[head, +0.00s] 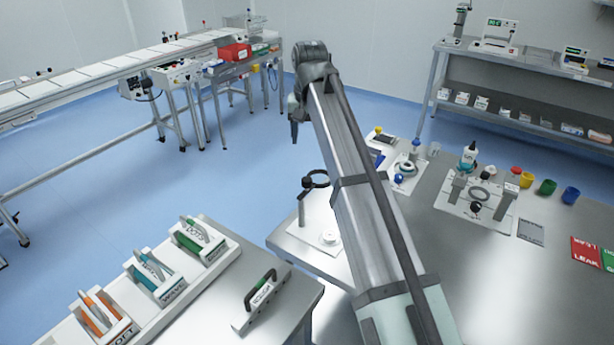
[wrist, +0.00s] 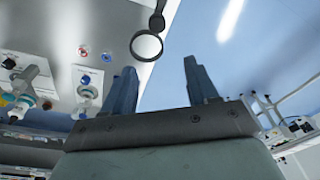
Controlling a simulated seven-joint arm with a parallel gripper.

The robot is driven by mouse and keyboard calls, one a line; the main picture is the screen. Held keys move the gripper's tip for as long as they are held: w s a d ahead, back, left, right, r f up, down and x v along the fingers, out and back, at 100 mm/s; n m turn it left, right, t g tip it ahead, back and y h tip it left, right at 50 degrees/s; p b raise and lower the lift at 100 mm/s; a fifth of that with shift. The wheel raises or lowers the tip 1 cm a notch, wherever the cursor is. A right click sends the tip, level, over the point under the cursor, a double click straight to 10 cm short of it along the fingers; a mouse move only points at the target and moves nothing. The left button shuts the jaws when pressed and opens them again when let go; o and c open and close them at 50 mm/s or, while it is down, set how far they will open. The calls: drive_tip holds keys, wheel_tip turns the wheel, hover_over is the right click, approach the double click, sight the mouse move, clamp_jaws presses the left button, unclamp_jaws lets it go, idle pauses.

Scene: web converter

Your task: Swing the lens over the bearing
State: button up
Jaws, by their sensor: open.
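The lens (head: 316,180) is a dark round ring on an arm at the top of a thin post (head: 302,210). The post stands on a white plate left of my arm. The bearing (head: 328,238) appears as a small pale disc on that plate. In the head view the lens shows above and beyond the bearing, apart from it. My gripper (head: 294,135) hangs at the end of my arm, farther off than the lens. In the wrist view my gripper (wrist: 158,63) is open and empty. The lens (wrist: 146,45) shows past the fingertips, nearer the left finger.
The steel bench (head: 420,290) on the right holds a fixture (head: 478,200), bottles and coloured cups. At front left, a white rack (head: 165,310) holds several labelled boxes, with a dark-handled tool (head: 262,290) beside it. Blue floor lies beyond the bench.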

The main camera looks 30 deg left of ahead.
sight(307, 179)
wheel_tip(307, 179, down, 13)
drive_tip(key=n+g+h, duration=0.1)
drive_tip(key=n, duration=0.1)
drive_tip(key=shift+s+n, duration=0.15)
drive_tip(key=shift+n, duration=0.25)
idle(0.5)
drive_tip(key=shift+c, duration=0.2)
clamp_jaws()
idle(0.3)
drive_tip(key=shift+r, duration=0.1)
